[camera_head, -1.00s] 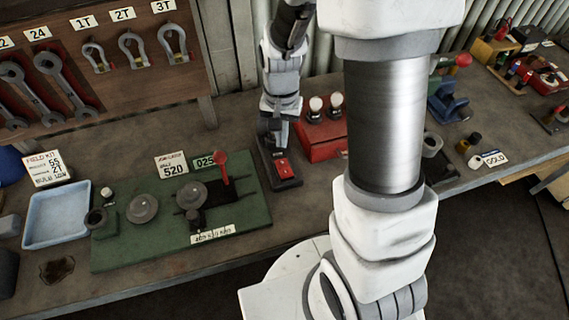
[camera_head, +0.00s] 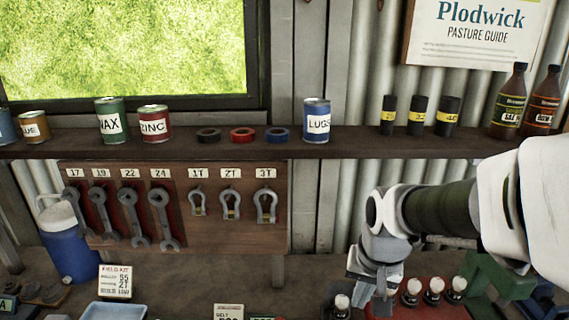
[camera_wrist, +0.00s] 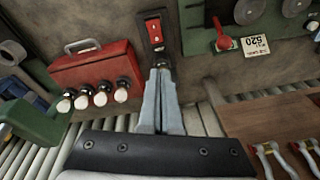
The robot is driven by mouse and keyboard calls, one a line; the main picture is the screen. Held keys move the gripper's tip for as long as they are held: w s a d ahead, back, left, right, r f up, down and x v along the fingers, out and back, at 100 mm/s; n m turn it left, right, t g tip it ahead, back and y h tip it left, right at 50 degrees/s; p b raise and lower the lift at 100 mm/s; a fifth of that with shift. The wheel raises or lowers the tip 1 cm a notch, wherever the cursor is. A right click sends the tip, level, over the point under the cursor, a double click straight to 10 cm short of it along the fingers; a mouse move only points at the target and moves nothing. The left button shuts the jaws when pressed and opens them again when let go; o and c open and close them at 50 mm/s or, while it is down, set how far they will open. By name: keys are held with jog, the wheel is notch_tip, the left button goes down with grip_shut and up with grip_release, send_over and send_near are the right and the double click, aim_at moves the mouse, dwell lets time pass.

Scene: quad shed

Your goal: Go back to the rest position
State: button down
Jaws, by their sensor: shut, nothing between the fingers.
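Beyond the fingertips, the wrist view shows a black switch box with a red rocker (camera_wrist: 153,30) on the bench. The fingers overlap the near end of that box in the picture, and I cannot tell the gap between them.
A red box with several white-topped knobs (camera_wrist: 97,72) is close beside the gripper. A green board with a red lever (camera_wrist: 221,38) lies opposite. The shelf (camera_head: 250,146) bears cans and bottles. Wrenches and shackles hang on the tool board (camera_head: 245,232).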

jog(key=s+r+n+t, duration=0.3)
jog(key=s+r, duration=0.6)
jog(key=s, duration=0.1)
jog(key=shift+d+r, duration=0.15)
jog(key=shift+r, duration=0.05)
dwell(0.4)
